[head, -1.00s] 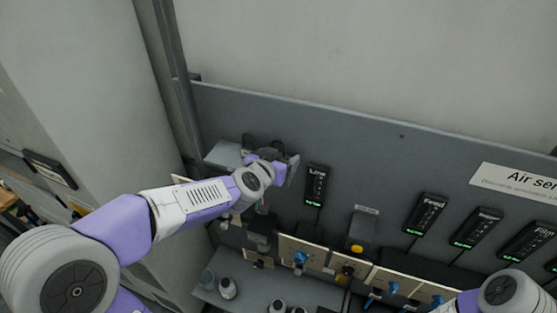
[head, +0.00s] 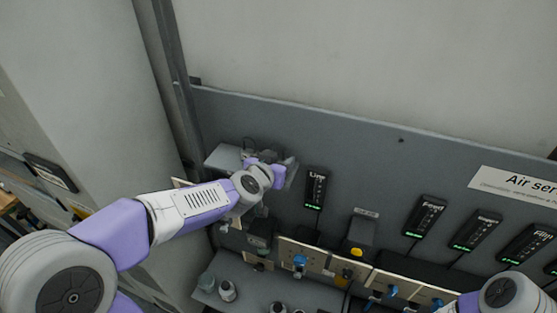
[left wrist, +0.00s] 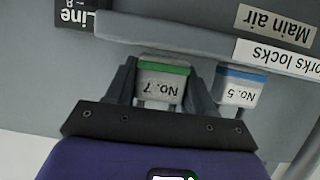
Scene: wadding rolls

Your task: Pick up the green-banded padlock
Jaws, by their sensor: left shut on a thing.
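The green-banded padlock (left wrist: 163,82) is a pale block with a green band and the label "No. 7", seen upside down in the left wrist view. It sits between the two dark fingers of my left gripper, which are shut on it. In the head view my left gripper (head: 262,158) is at the small grey shelf on the panel, and the padlock cannot be made out there. A blue-banded padlock (left wrist: 236,88), labelled "No. 5", hangs just right of the right finger in the wrist view.
A grey ledge (left wrist: 190,37) runs just beyond the padlocks, with a "Main air" label (left wrist: 277,25) past it. A black "Line" unit (head: 315,188) is close right of my left gripper. Valves with blue handles (head: 300,261) and bottles (head: 227,291) are below.

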